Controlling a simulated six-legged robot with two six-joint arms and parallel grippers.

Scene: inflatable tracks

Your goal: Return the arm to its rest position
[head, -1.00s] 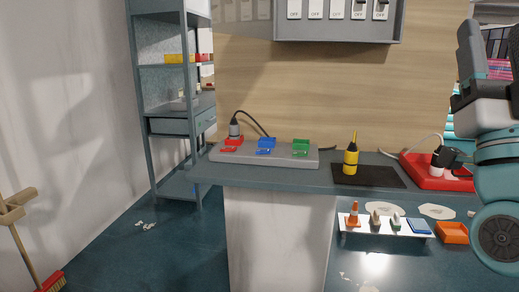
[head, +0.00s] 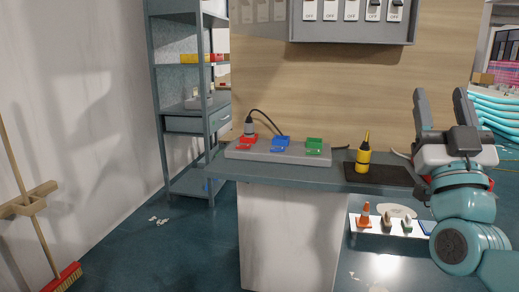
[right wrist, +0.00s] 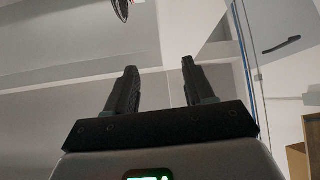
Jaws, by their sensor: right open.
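My right gripper (head: 440,100) is raised at the right of the head view, its two grey fingers pointing up and apart. It is open with nothing between the fingers. In the right wrist view the open fingers (right wrist: 158,88) also show empty, against a pale ceiling-like surface. My right arm's teal links show below the gripper and cover the right end of the counter. My left gripper is not in view.
A grey counter (head: 225,168) holds a socket strip (head: 265,154) with red, blue and green switches and a black plug. A yellow bottle-like tool (head: 363,156) stands on a dark mat (head: 390,174). A switch panel (head: 350,32) hangs above. A broom (head: 40,250) leans left.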

